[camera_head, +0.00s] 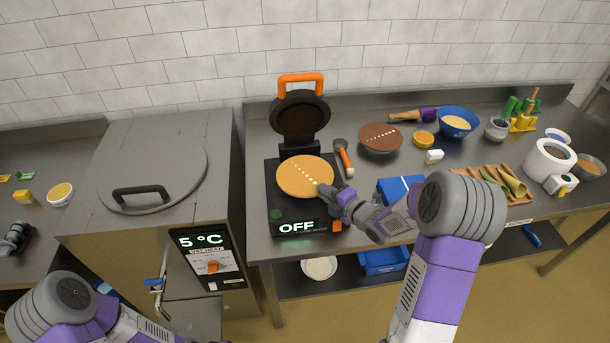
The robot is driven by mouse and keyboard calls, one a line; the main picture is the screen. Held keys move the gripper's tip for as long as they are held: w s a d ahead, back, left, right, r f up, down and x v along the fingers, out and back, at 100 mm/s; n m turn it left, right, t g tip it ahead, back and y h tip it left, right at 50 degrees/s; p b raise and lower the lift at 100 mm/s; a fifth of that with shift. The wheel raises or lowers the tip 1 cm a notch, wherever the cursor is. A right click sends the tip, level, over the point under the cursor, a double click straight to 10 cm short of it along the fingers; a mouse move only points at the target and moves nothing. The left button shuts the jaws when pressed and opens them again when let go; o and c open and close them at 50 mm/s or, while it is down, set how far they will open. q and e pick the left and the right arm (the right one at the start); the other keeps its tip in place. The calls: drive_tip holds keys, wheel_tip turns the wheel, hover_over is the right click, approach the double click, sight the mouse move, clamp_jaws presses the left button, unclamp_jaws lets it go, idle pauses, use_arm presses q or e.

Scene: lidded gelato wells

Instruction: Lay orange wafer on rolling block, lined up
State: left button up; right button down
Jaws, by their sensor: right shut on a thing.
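The round orange wafer (302,174), with a line of white dots across it, is over the lower plate of the open black wafer iron (282,215); I cannot tell whether it rests there or is lifted slightly. My right gripper (326,190) is shut on the wafer's near right edge. A blue block-like thing (393,187), partly hidden behind my right arm, lies to the right on the counter; I cannot tell for sure that it is the rolling block. My left arm shows at the bottom left, its gripper outside the view.
The iron's raised lid (301,117) has an orange handle; its display reads OFF. An orange-handled tool (344,157) lies close to its right. A brown dotted disc (380,138), blue bowl (459,121) and cone rack (499,178) stand farther right. A lidded well (150,178) is left.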

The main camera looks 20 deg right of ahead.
idle(0.5)
drive_tip(key=shift+r+p, duration=1.3)
drive_tip(key=shift+r, duration=1.2)
drive_tip(key=shift+s, duration=0.1)
drive_tip(key=r+p+v, duration=0.1)
drive_tip(key=p+v, duration=0.1)
drive_tip(key=v, duration=0.6)
drive_tip(key=shift+r, duration=0.3)
